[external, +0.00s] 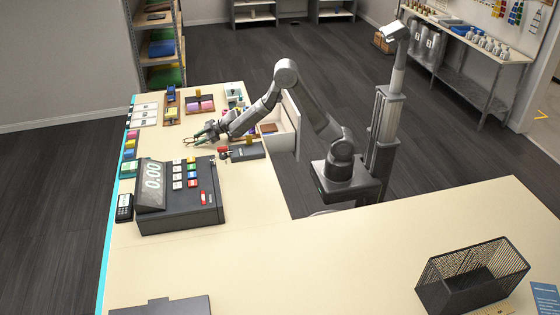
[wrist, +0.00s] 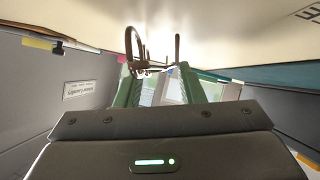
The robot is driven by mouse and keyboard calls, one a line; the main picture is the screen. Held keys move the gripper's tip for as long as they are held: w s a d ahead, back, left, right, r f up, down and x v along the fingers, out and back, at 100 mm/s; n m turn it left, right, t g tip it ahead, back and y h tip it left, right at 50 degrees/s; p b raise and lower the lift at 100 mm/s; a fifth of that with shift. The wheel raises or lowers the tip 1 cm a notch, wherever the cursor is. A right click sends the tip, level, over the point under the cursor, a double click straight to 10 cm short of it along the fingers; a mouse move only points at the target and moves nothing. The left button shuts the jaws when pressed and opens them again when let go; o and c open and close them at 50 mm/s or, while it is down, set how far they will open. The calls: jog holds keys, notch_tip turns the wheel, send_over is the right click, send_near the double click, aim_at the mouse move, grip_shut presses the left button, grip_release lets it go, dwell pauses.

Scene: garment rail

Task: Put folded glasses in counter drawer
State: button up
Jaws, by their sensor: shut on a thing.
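My gripper (external: 203,135) is low over the counter (external: 262,190), on the far side of the cash register. It is shut on the folded glasses (wrist: 133,45). In the wrist view the dark frame stands out beyond the two green fingertips (wrist: 158,72), with one rim at the left and a thin dark part at the right. In the external view the glasses are small and partly merge with the fingers; I cannot tell whether they touch the counter. The counter drawer (external: 284,140) is pulled open at the counter's right side, under my arm. A brown item (external: 268,128) shows inside it.
A cash register (external: 180,200) stands close in front of my gripper. A dark grey device (external: 243,153) lies near the drawer. Small trays and cards (external: 170,105) fill the far counter. A black mesh basket (external: 470,280) stands at front right. The middle front counter is clear.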

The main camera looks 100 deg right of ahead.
jog(key=shift+f, duration=0.15)
jog(key=o, duration=1)
jog(key=shift+o, duration=0.2)
jog(key=shift+s+r, duration=0.15)
jog(key=shift+r, duration=0.15)
jog(key=v, duration=1.1)
jog(key=shift+s+b, duration=0.1)
jog(key=shift+b, duration=0.2)
jog(key=shift+o, duration=0.7)
jog(key=shift+s+a+r, duration=0.1)
jog(key=shift+s+r, duration=0.05)
jog(key=shift+s, duration=0.1)
